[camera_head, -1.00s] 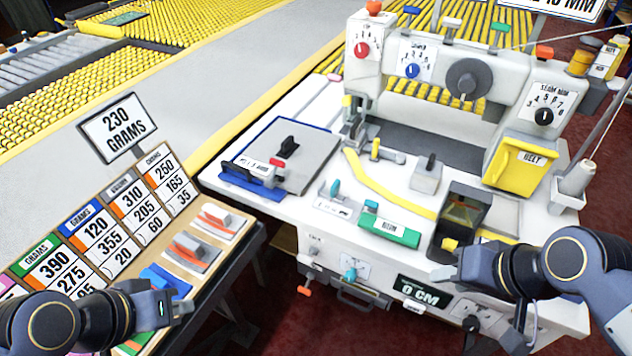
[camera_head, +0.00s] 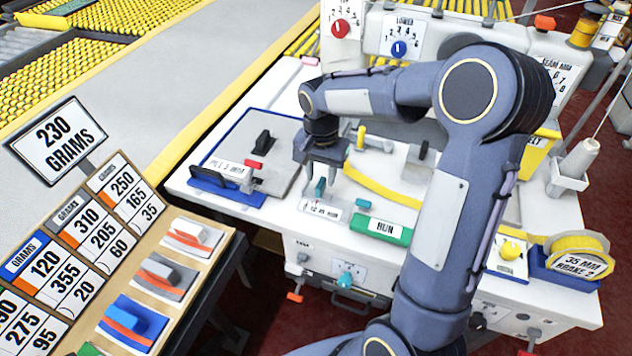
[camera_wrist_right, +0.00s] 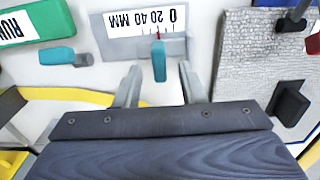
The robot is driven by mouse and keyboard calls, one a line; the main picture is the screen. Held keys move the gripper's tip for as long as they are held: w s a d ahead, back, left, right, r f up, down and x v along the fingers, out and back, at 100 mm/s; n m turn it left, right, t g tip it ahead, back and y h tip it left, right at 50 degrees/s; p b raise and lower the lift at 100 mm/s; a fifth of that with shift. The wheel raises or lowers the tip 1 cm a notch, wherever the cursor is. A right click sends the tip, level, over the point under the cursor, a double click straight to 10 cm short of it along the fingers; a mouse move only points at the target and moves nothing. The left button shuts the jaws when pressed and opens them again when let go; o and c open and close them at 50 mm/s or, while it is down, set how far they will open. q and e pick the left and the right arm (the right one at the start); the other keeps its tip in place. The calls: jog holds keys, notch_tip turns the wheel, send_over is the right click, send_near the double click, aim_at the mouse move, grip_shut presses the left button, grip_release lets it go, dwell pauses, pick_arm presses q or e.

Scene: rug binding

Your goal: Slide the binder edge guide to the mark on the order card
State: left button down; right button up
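The edge guide's teal knob (camera_head: 320,187) stands on a small grey plate with a millimetre scale (camera_head: 320,209) at the front of the white machine. The scale label (camera_wrist_right: 146,20) appears upside down there. My right gripper (camera_head: 323,172) is just above the knob, pointing down. Its fingers (camera_wrist_right: 161,85) are apart, with no visible contact with the knob. My left gripper is not in view.
A green RUN block (camera_head: 380,229) and a small teal lever (camera_head: 362,204) are beside the scale. A grey plate with a blue base (camera_head: 228,192) lies to its left. A yellow strip (camera_head: 380,187) runs behind. A yellow spool (camera_head: 578,250) labelled 35 MM stands at right.

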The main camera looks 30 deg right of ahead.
aim_at(321, 182)
jog(key=shift+f, duration=1.75)
jog(key=shift+c, duration=0.2)
grip_shut()
